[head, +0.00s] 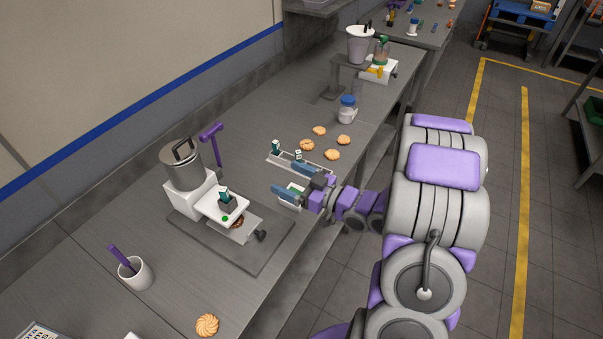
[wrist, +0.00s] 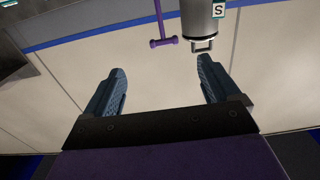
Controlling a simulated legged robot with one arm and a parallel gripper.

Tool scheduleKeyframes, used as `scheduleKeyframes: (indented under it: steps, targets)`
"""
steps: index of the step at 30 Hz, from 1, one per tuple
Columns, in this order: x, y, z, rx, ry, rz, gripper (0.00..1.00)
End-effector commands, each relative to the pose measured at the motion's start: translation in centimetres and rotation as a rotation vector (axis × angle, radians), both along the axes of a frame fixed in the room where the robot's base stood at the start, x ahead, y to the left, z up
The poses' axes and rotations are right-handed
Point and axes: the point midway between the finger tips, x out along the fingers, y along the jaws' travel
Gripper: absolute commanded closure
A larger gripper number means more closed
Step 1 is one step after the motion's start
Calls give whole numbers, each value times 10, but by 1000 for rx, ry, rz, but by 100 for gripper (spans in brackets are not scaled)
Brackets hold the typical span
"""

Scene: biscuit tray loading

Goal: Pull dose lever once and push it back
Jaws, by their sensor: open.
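The dose lever is probably the purple T-shaped lever (head: 212,133), standing upright behind the white dosing machine (head: 190,198). Its purple bar also shows in the wrist view (wrist: 163,42), ahead of and between my fingers, apart from them. A metal hopper (head: 182,168) with a dark handle sits on the machine; it shows in the wrist view (wrist: 201,22) to the right of the lever. My gripper (head: 283,176) is open and empty, to the right of the machine. Its two blue fingers are spread in the wrist view (wrist: 160,70).
A biscuit (head: 238,223) lies under the machine's front on a grey base plate (head: 262,252). A white cup (head: 136,275) stands left. A narrow tray (head: 275,160) and several biscuits (head: 332,154) lie behind my gripper. A jar (head: 347,112) stands farther back. The wall borders the counter.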

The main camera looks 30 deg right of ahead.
Motion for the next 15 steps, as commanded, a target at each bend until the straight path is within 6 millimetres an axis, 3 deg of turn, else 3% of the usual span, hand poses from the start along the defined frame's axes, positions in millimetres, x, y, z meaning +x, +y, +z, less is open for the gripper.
scheduleKeyframes:
  steps: [2, 15]
  targets:
    - [-8, -6, 0, -2, 5, -3, 11]
    - [17, -21, -18, -276, 172, -98, 11]
